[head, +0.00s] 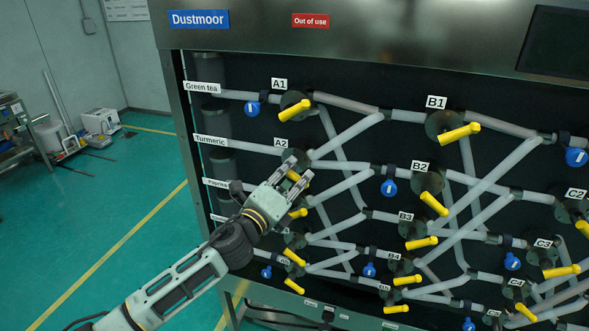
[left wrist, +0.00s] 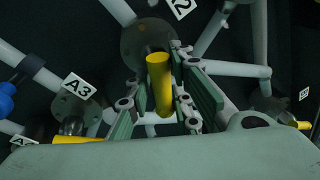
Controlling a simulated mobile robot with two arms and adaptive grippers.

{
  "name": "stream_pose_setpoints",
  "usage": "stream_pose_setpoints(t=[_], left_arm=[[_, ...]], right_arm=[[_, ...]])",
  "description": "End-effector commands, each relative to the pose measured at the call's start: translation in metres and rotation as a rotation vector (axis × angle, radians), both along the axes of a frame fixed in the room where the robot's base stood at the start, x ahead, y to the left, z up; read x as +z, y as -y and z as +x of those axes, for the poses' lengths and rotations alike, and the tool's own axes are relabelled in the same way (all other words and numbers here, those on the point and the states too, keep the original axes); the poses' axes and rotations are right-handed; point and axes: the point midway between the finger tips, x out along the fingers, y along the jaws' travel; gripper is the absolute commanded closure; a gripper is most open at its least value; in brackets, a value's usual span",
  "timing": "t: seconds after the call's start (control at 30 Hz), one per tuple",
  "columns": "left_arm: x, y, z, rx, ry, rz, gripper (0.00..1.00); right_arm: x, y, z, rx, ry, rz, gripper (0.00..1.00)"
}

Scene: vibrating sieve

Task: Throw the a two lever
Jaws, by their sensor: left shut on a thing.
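The A2 lever (head: 293,175) is a short yellow handle on a dark round valve below the A2 label (head: 281,145). My left gripper (head: 299,168) reaches it from the lower left and is shut on it, partly hiding it. In the left wrist view, the yellow A2 lever (left wrist: 158,85) stands between the green-padded fingers of the left gripper (left wrist: 172,90), with its dark round hub (left wrist: 148,38) behind. My right gripper is in neither view.
Yellow levers A1 (head: 294,108), B1 (head: 459,133) and B2 (head: 434,204) sit nearby among crossing grey pipes on the black panel. Another yellow lever (head: 298,213) lies close below the left gripper. Green floor (head: 100,220) is open at left.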

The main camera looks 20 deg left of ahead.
Motion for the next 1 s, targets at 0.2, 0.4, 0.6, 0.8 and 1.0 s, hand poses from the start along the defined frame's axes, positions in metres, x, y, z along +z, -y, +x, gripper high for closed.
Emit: stream_pose_setpoints(t=[0.2, 0.4, 0.6, 0.8, 1.0], left_arm=[[0.0086, -0.0033, 0.0017, 0.005, 0.017, 0.077, 1.00], [0.0079, -0.0035, 0.0018, 0.005, 0.019, 0.104, 1.00], [0.0077, -0.0035, 0.0017, 0.005, 0.020, 0.109, 1.00], [0.0079, -0.0034, 0.0016, 0.005, 0.020, 0.110, 0.78], [0.0069, -0.0035, 0.0017, 0.006, 0.018, 0.108, 0.66]], right_arm=[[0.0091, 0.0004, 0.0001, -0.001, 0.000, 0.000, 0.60], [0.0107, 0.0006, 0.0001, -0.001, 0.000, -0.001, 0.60], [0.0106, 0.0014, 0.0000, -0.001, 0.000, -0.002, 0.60], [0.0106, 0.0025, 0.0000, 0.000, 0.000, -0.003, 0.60], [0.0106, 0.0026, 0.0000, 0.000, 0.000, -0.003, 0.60]])
